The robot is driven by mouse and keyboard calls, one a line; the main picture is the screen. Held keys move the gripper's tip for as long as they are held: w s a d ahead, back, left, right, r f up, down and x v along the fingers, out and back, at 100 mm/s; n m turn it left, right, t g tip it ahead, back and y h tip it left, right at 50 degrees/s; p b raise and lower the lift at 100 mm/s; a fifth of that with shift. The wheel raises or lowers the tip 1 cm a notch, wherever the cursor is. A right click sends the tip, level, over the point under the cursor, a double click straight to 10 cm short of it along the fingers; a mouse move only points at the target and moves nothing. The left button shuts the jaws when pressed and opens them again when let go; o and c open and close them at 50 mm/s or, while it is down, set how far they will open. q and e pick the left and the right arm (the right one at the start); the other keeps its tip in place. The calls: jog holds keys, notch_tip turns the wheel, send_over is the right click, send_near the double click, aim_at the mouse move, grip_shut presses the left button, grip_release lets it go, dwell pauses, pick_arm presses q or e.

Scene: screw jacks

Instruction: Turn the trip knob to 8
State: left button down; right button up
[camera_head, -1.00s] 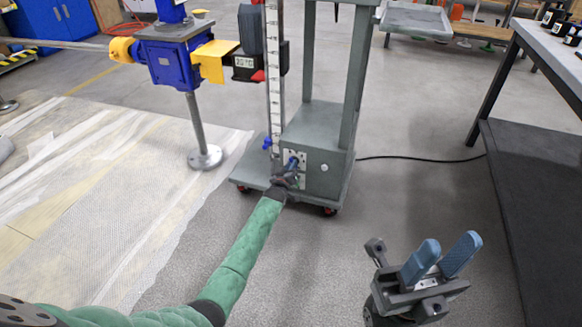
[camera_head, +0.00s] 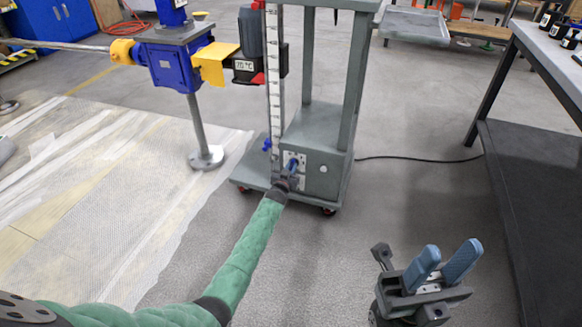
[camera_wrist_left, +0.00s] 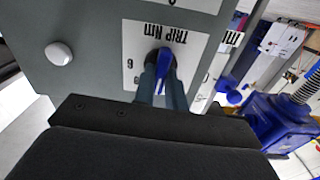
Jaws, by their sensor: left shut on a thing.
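The trip knob (camera_wrist_left: 165,65) is a blue pointer knob on a white plate (camera_wrist_left: 190,45) marked "TRIP Nm", which appears upside down in the left wrist view. A digit that looks like a 6 shows to the knob's left; other marks are hidden or too small to read. My left gripper (camera_wrist_left: 162,88) is shut on the knob, its fingers on either side of it. In the head view my left gripper (camera_head: 291,168) reaches the front of the grey cabinet (camera_head: 323,172), partly covering the plate. My right gripper (camera_head: 443,264) is open and empty above the floor.
A round white button (camera_wrist_left: 59,53) sits beside the plate. A blue screw jack (camera_head: 172,62) on a post stands left, with a small display box (camera_head: 244,65). A dark-shelved table (camera_head: 535,190) stands right. Floor between is clear, with a black cable (camera_head: 420,160).

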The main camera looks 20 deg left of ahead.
pick_arm(q)
jog(key=m, duration=0.8)
jog(key=shift+d+f+m, duration=0.1)
jog(key=shift+d+m, duration=0.05)
jog(key=shift+m, duration=0.25)
jog(key=shift+b, duration=0.3)
jog(key=c, duration=1.4)
grip_release()
jog(key=shift+c, duration=0.2)
jog(key=shift+s, duration=0.1)
jog(key=s+p, duration=0.2)
jog(key=s, duration=0.5)
jog(key=shift+s, duration=0.3)
